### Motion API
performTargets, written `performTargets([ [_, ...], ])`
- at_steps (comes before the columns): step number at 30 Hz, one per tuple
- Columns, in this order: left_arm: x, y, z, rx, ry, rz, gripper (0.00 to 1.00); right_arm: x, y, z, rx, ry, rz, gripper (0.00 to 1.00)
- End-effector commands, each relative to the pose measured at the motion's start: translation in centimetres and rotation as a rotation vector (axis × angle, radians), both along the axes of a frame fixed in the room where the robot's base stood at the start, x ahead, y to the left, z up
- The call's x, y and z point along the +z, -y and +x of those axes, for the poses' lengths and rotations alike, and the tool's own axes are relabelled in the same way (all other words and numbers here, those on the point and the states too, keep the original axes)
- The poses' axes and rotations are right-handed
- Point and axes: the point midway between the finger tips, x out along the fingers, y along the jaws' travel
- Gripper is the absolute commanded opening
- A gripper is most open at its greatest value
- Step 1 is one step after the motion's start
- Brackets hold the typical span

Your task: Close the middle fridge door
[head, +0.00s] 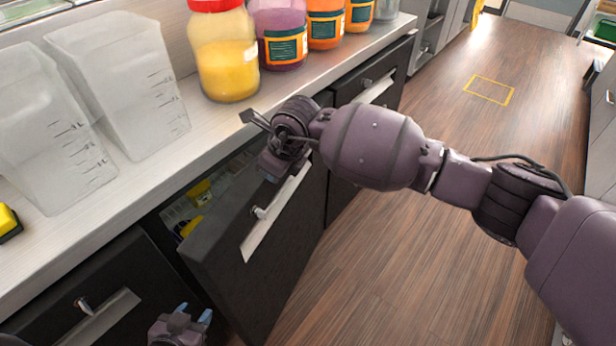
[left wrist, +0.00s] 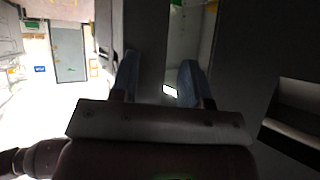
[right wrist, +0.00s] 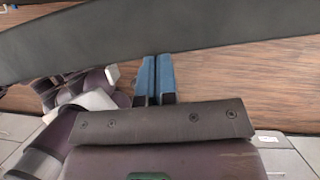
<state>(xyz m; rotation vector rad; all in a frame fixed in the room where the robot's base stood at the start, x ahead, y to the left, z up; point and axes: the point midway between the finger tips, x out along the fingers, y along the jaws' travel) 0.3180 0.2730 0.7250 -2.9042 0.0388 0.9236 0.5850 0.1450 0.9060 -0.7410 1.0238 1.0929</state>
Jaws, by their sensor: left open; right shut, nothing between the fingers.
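The middle fridge door (head: 270,255) is a dark panel with a metal handle (head: 258,212). It stands open, swung out from the counter front, and items inside show behind its top edge. My right gripper (right wrist: 158,75) is shut and empty. In the right wrist view a dark panel (right wrist: 200,35) crosses just beyond the fingertips; contact is unclear. My left gripper (head: 195,312) is open, low in front of the counter. In the left wrist view a dark panel (left wrist: 150,45) appears beyond its fingers.
The counter (head: 140,190) holds two clear measuring jugs (head: 120,85), several jars (head: 226,60) and a yellow sponge (head: 8,220). Another dark front with a handle (head: 85,305) is at lower left, and one (head: 370,85) is farther back. Wooden floor (head: 450,130) is open on the right.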

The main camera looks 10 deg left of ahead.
Motion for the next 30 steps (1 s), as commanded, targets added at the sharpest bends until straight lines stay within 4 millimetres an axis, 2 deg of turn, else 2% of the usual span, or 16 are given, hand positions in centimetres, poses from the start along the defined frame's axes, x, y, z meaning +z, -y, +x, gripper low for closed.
performTargets([
  [1, -0.4, 0.0, -0.1, -0.001, -0.005, 0.001, 0.43, -0.2, -1.4, 0.3, -0.028, -0.002, 0.001, 0.0],
  [3, -0.6, 0.0, -0.1, -0.001, -0.009, 0.001, 0.43, -0.3, -2.8, 0.8, -0.07, -0.003, 0.0, 0.0],
  [12, -0.8, 0.2, 0.5, -0.009, -0.004, 0.001, 0.43, -0.3, -6.9, 2.6, -0.194, -0.003, -0.001, 0.0],
  [19, -1.0, 0.2, 0.8, -0.013, -0.001, 0.002, 0.43, -0.1, -8.2, 3.2, -0.233, -0.001, 0.0, 0.0],
  [30, -1.1, 0.2, 0.5, -0.011, -0.007, 0.003, 0.43, 0.0, -8.4, 3.2, -0.24, 0.0, 0.002, 0.0],
])
